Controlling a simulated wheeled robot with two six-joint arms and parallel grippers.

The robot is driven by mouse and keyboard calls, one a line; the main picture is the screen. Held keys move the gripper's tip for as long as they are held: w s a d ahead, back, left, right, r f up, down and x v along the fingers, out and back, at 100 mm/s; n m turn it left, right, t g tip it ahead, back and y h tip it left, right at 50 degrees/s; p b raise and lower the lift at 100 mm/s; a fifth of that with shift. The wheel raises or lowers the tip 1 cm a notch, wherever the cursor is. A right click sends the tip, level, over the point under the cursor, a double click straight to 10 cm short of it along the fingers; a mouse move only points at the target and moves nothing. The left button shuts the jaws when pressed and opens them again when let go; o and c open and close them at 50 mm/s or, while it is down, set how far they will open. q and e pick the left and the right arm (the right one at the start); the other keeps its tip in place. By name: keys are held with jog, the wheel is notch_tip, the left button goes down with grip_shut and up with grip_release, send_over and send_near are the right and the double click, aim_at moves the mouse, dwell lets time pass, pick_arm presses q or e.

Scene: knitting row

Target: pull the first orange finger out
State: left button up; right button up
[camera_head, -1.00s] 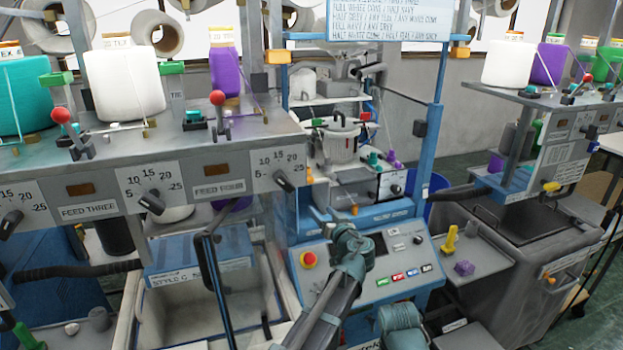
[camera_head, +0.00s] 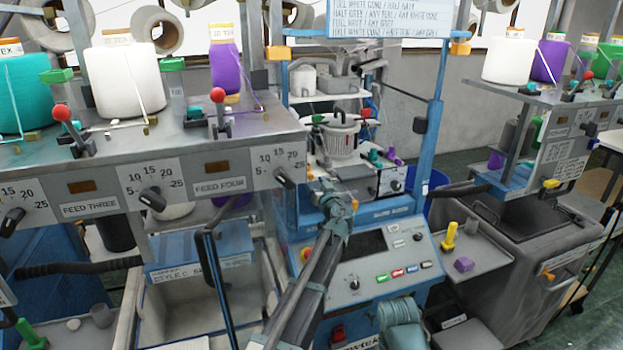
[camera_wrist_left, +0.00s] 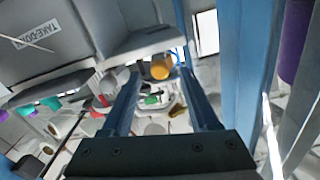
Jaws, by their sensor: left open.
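In the left wrist view an orange, rounded piece (camera_wrist_left: 160,67) shows between the far ends of my left gripper's two fingers. I cannot tell whether the fingers touch it. My left gripper (camera_wrist_left: 160,78) is open, with a clear gap between its blue-grey fingers. In the head view my left gripper (camera_head: 328,190) reaches up in front of the blue machine (camera_head: 375,245), just below its white cylinder unit (camera_head: 341,140). The arm and gripper cover part of the machine's front there, and the orange fingers are not clear in this view. My right gripper's fingers do not show.
A feed shelf with cones and red-knobbed levers (camera_head: 218,108) stands close on the left. A grey bin (camera_head: 510,235) stands on the right, beside a ledge with a yellow peg (camera_head: 449,236) and a purple block (camera_head: 464,264). A control panel (camera_head: 400,240) lies below the gripper.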

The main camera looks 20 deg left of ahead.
aim_at(312, 178)
pick_arm(q)
jog(key=shift+x, duration=1.6)
grip_shut()
